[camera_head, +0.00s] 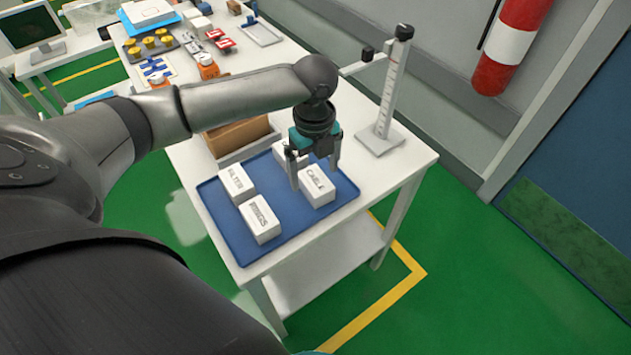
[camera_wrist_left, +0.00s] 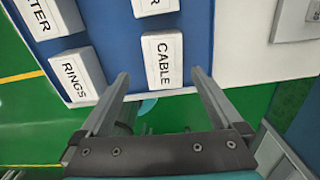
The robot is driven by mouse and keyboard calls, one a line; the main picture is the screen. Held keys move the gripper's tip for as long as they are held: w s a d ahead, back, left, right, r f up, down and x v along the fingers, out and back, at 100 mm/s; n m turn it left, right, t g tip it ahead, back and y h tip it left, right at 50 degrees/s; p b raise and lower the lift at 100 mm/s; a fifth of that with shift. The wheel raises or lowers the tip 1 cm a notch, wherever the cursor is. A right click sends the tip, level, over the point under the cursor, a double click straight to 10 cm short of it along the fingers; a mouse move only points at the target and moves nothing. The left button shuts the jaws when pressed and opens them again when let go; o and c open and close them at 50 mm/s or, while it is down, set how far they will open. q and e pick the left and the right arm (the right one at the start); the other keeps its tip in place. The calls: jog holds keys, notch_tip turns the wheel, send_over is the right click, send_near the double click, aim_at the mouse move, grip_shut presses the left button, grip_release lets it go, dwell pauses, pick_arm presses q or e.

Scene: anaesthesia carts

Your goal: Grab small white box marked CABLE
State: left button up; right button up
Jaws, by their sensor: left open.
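The small white box marked CABLE (camera_head: 316,186) lies on a blue tray (camera_head: 272,240) at its right side. In the left wrist view the CABLE box (camera_wrist_left: 162,60) shows ahead of my fingers, near the tray edge, its lettering readable. My left gripper (camera_head: 315,180) is open above the box; in the left wrist view the fingertips (camera_wrist_left: 160,75) lie to either side of its near part. Whether they touch it I cannot tell. White boxes marked FILTER (camera_head: 237,184) and RINGS (camera_head: 260,219) lie to the left. Another white box (camera_head: 285,150) is partly hidden behind my gripper. My right gripper is not in view.
A brown box (camera_head: 236,137) stands behind the tray. A white height gauge (camera_head: 391,90) stands on the table to the right. Further back are orange, yellow, red and blue parts. Green floor is free in front and to the right.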

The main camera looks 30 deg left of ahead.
aim_at(315, 180)
pick_arm(q)
jog(key=shift+f, duration=0.25)
jog(key=f, duration=0.1)
jog(key=f+b, duration=0.1)
jog(key=f, duration=0.3)
jog(key=shift+w+a+b, duration=0.15)
jog(key=shift+w+b, duration=0.2)
jog(key=shift+b, duration=0.05)
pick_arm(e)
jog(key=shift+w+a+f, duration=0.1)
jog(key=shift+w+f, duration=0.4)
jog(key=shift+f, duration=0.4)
pick_arm(q)
jog(key=c, duration=1.5)
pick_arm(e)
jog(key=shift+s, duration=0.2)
